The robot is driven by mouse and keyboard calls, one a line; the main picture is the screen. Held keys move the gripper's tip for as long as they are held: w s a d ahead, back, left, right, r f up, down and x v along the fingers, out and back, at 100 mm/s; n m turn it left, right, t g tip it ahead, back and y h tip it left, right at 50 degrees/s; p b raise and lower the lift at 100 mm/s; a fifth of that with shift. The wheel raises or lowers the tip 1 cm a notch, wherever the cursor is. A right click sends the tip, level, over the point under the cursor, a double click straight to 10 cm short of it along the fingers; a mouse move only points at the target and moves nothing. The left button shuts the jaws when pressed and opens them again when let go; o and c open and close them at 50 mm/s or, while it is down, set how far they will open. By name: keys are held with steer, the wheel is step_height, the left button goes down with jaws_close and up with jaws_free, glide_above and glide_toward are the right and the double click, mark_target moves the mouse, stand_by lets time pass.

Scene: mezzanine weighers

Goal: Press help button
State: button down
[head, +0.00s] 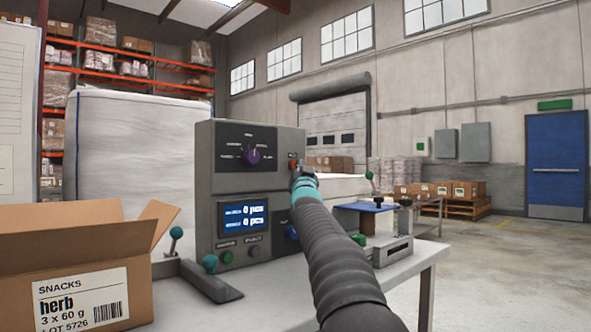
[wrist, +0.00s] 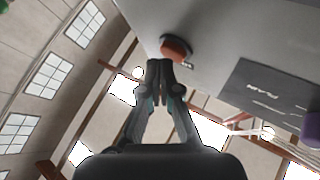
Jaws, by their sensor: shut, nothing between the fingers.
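A grey control box (head: 205,190) stands on the table in the head view. An orange-red round button (wrist: 176,48) sticks out of its face in the wrist view; only a small orange part of it (head: 292,158) shows in the head view, beside my gripper. No help label is readable on it. My gripper (wrist: 159,68) is shut and empty, its fingertips close to the button's edge; I cannot tell whether they touch it. In the head view my gripper (head: 297,170) is at the box's right side, and my arm hides the area below.
The box also bears a purple knob (head: 253,157), a lit screen (head: 244,216), a green button (head: 226,257) and a blue knob (head: 292,232). An open snacks carton (head: 50,255) and a teal-knobbed lever (head: 209,263) are at the left. A blue-topped fixture (head: 362,207) stands right.

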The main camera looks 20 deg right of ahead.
steer(key=s+d+b, duration=0.2)
steer(key=s+b, duration=0.3)
steer(key=shift+s, duration=0.35)
stand_by(0.3)
stand_by(0.4)
